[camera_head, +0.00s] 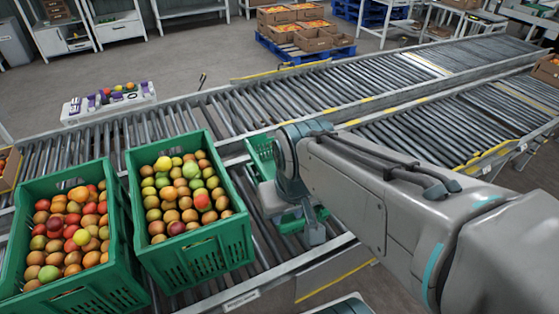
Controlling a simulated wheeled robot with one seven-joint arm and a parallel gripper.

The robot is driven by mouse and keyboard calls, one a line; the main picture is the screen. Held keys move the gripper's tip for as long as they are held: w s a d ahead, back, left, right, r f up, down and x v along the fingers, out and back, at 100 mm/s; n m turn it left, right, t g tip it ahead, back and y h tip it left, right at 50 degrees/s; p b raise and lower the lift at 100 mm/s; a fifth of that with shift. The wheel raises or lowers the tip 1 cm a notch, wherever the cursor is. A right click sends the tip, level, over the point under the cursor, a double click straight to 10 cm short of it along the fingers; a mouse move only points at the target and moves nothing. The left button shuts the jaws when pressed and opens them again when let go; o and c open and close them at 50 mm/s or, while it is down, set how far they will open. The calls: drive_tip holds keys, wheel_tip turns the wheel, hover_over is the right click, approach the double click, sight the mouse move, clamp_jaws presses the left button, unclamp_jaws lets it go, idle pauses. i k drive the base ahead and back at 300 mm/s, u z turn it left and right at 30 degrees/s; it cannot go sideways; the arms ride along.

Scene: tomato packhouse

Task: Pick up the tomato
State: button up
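Many round tomatoes, red, orange, yellow and green, fill two green crates on the roller conveyor: the left crate (72,298) and the middle crate (200,262). One red tomato (203,202) lies at the right of the middle crate's heap. I cannot tell which tomato is meant. My gripper (313,234) points down over a third green crate (262,148), to the right of the middle crate and apart from its tomatoes. My arm hides most of that third crate and its contents. Whether the fingers are open or shut does not show.
The roller conveyor (290,103) is clear towards the upper right. Cardboard boxes (315,40) of tomatoes stand on a blue pallet (290,54) behind. Crate walls rise around the tomatoes.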

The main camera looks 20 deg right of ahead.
sight(48, 274)
drive_tip(key=u, duration=1.75)
drive_tip(key=k, duration=1.2)
drive_tip(key=u, duration=0.65)
drive_tip(key=i, duration=0.65)
drive_tip(key=u, duration=0.4)
drive_tip(key=i, duration=1.3)
drive_tip(key=z, duration=0.95)
drive_tip(key=i, duration=0.7)
drive_tip(key=z, duration=0.9)
